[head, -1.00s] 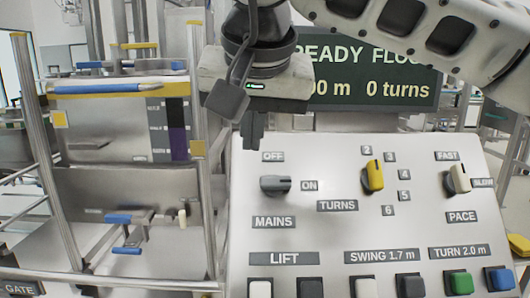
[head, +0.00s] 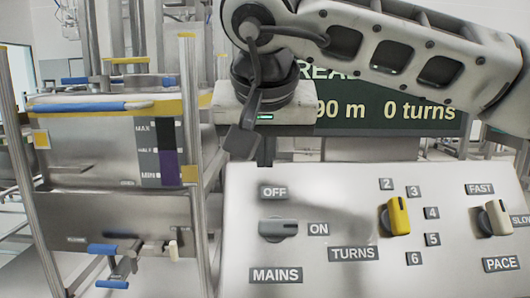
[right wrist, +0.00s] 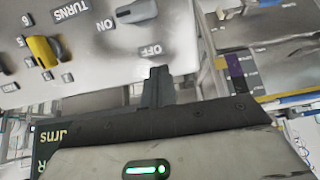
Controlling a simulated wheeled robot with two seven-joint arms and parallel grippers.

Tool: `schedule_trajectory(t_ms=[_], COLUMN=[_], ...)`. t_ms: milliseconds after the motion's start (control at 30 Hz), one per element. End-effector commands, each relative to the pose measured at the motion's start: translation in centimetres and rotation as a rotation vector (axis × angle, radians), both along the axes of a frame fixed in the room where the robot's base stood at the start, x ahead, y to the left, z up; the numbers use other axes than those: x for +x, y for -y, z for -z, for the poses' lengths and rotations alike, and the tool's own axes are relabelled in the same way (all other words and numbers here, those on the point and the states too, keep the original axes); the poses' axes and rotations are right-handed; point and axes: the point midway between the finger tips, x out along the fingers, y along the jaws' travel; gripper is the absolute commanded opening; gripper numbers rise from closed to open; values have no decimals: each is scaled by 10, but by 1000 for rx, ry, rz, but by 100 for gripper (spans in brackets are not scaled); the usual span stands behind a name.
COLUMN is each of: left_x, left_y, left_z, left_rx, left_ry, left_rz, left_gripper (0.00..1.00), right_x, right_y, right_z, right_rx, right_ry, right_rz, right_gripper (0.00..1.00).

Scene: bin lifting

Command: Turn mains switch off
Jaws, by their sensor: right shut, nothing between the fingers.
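The mains switch (head: 278,229) is a grey knob on the sloping control panel, above the MAINS label (head: 276,275). Its dark pointer end faces right, toward the ON label (head: 318,229); the OFF label (head: 273,192) is above it. The switch also shows at the top of the right wrist view (right wrist: 137,12), partly cut off. My right gripper (head: 265,152) hangs above the panel's top edge, over the OFF label, apart from the switch. Its dark fingers (right wrist: 157,75) are shut and empty. My left gripper is not in view.
The panel (head: 345,190) also carries a yellow turns knob (head: 396,216) and a cream pace knob (head: 495,218). A dark display (head: 385,112) stands behind it. A metal bin with a blue-handled bar (head: 92,107) stands to the left, beside upright posts.

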Motion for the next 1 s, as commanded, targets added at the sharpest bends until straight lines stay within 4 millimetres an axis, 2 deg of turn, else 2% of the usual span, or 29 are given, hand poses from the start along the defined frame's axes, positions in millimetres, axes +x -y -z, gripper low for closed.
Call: schedule_trajectory(t_ms=[300,600,1000], left_x=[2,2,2], left_y=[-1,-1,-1], left_z=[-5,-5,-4], left_rx=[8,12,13], left_ry=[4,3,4], left_rz=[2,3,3], left_gripper=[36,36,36], right_x=[40,16,14], right_y=[0,0,0], right_z=[56,83,85], right_rx=[-2,-1,1], right_ry=[-4,-1,-1], right_rz=[0,-1,1], right_gripper=[0,0,0])
